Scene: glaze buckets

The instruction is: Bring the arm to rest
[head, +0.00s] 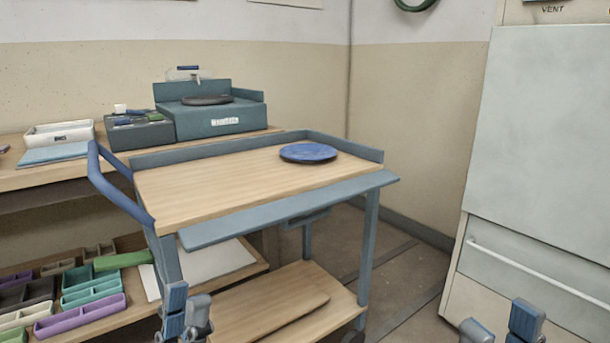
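My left gripper (186,308) shows at the bottom edge, in front of the cart's near left leg. Its two fingertips overlap closely from this angle, and I cannot tell how far apart they are; nothing is seen in it. My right gripper (500,328) shows at the bottom right, in front of the floor and the pale cabinet. Its two fingertips stand apart with nothing between them. The lower parts of both grippers are cut off by the frame.
A blue-framed cart (230,188) with a blue round disc (308,153) on its wooden top stands ahead. A workbench (40,178) with a teal wheel unit (218,120) is behind. Colourful trays (80,315) lie lower left. A pale cabinet (540,150) stands right; floor between is clear.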

